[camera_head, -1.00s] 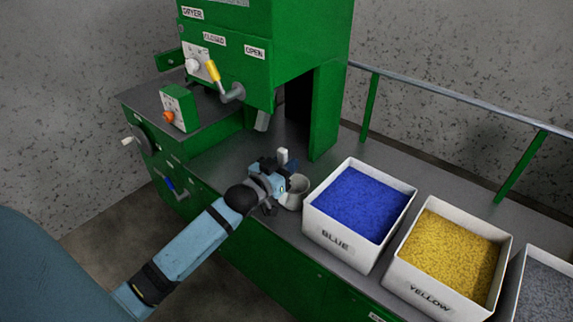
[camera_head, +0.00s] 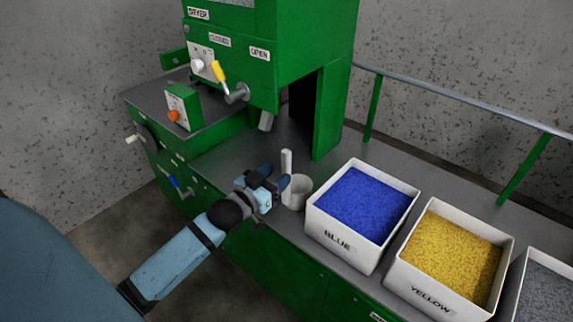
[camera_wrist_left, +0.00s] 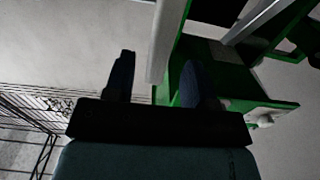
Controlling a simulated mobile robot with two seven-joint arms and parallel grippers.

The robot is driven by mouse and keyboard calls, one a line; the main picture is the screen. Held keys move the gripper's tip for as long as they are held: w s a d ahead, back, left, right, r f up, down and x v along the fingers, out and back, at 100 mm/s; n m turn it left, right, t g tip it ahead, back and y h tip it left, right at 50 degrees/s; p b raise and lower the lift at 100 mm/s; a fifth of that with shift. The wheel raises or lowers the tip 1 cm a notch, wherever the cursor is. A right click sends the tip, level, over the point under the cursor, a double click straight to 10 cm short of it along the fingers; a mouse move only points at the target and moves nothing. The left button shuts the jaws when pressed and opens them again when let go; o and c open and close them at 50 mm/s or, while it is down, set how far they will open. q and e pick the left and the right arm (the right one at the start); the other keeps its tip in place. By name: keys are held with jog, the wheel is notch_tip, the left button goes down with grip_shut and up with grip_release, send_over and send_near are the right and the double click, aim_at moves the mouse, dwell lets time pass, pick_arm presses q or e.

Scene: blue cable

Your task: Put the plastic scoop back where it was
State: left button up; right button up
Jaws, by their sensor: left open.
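The pale grey plastic scoop (camera_head: 301,190), a round cup with a tall upright handle (camera_head: 286,163), stands on the bench just left of the blue bin. My left gripper (camera_head: 276,178) is open and empty just left of the scoop, its dark fingers close to the handle. In the left wrist view the two open fingers of my left gripper (camera_wrist_left: 157,82) show, with a pale bar (camera_wrist_left: 166,40), which looks like the scoop handle, lying between and beyond them. The cup is not clear in that view. My right gripper is out of view.
A white bin of blue pellets (camera_head: 342,239) stands right of the scoop, then a bin of yellow pellets (camera_head: 420,270) and a grey one (camera_head: 545,290). The green dryer (camera_head: 330,110) rises behind. The grey bench top (camera_head: 225,157) is clear to the left.

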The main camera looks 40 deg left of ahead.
pick_arm(q)
jog(key=s, duration=0.5)
jog(key=s+d+f+g, duration=0.2)
jog(key=s+d+f, duration=0.1)
jog(key=d, duration=0.3)
jog(key=s+d+f+m+g+h, duration=0.1)
jog(key=s+d+f+g, duration=0.1)
jog(key=s+d+f, duration=0.2)
jog(key=s+d+f+m+g+h, duration=0.1)
jog(key=s+d+f+g, duration=0.1)
jog(key=s+d, duration=0.3)
jog(key=d+f, duration=0.1)
jog(key=d, duration=0.3)
jog(key=shift+s+f, duration=0.4)
notch_tip(320, 180, up, 17)
jog(key=s+a+g+p, duration=0.1)
jog(key=a+p, duration=0.1)
jog(key=p, duration=2.6)
jog(key=shift+s+a, duration=0.2)
jog(key=shift+s, duration=0.1)
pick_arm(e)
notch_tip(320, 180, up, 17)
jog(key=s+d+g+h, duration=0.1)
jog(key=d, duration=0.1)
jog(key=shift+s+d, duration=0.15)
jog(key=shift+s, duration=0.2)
